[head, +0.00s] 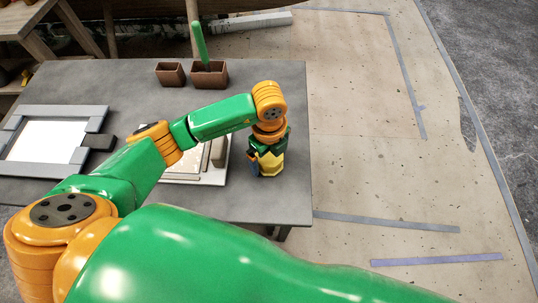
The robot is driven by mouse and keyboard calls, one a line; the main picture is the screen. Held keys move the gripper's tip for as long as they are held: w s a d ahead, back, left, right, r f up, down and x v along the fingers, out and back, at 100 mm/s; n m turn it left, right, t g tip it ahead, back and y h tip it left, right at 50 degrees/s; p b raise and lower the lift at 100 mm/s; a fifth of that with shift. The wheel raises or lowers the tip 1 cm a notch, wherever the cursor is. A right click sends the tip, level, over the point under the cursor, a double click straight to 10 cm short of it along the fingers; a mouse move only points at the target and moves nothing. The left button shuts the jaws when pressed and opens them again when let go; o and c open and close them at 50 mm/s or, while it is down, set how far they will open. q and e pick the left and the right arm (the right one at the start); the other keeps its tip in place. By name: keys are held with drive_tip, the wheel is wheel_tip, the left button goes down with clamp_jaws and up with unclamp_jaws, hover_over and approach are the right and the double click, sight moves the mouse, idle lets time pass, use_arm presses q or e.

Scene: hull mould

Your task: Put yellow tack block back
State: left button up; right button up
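The yellow tack block (270,165) is near the right edge of the grey table. My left gripper (268,152) points down right at it, and the gripper's dark green parts cover its upper side. I cannot see both fingertips, so whether they are closed on the block is unclear. Whether the block touches the table is also unclear. A small blue piece (253,163) shows just left of the block. My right gripper is out of view.
A pale flat board (207,178) lies left of the gripper, partly behind my arm. Two brown boxes (170,74) (207,80) stand at the back, one holding a green-handled tool (200,42). A grey frame (62,110) with a white panel lies at left. The table's right edge (308,150) is close.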

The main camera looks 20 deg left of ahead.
sight(269, 154)
use_arm(q)
drive_tip(key=shift+r, duration=0.15)
wheel_tip(269, 154, up, 12)
drive_tip(key=shift+f+p, duration=0.25)
drive_tip(key=shift+p, duration=0.5)
drive_tip(key=shift+r, duration=0.3)
